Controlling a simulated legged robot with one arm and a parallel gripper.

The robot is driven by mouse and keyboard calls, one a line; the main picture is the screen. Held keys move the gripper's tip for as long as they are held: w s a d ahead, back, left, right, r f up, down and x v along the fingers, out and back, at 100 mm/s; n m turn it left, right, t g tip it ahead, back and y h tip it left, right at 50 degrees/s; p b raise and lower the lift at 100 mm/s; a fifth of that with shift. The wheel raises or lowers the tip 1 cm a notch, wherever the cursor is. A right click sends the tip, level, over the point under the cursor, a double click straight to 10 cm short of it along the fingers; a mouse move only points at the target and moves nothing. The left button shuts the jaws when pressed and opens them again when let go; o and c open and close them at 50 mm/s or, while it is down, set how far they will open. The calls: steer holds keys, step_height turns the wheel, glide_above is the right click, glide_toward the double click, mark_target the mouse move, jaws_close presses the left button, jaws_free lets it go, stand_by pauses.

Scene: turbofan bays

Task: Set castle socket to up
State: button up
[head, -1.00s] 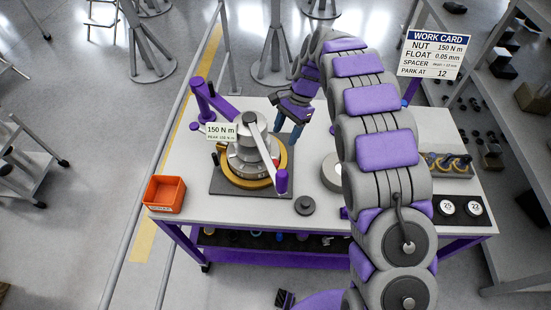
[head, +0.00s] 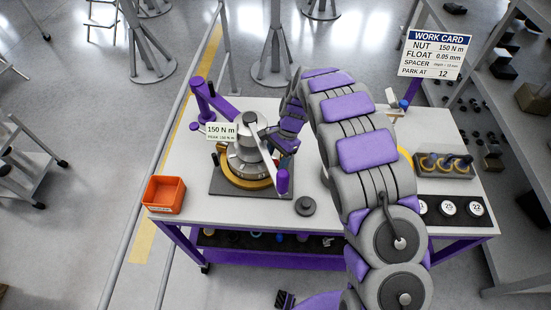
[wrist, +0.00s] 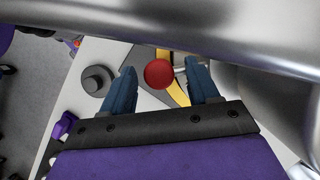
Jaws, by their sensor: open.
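A grey stepped cylinder (head: 246,152) stands in a gold ring (head: 240,183) on a dark square plate; I take this unit to hold the castle socket, but no label names it. A grey bar with a purple handle (head: 282,181) crosses it. My gripper (head: 286,150) is beside the right side of the cylinder, partly hidden by the bar. In the wrist view my gripper (wrist: 162,86) is open, with blue fingers either side of a round red knob (wrist: 158,74). A short metal rod runs from the knob's right. I cannot tell whether either finger touches the knob.
An orange bin (head: 165,194) is at the table's left end. A dark round knobbed part (head: 305,206) lies in front of the plate. A tray with gold rings (head: 443,164) and a dark board of numbered discs (head: 451,208) are at the right. A work card (head: 432,55) stands behind.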

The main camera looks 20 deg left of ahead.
steer(key=shift+c, duration=0.3)
jaws_close()
step_height(320, 180, up, 4)
steer(key=shift+w+r+p, duration=0.1)
steer(key=shift+p, duration=0.65)
steer(key=shift+f, duration=0.2)
steer(key=shift+o, duration=0.3)
jaws_free()
steer(key=shift+f, duration=0.1)
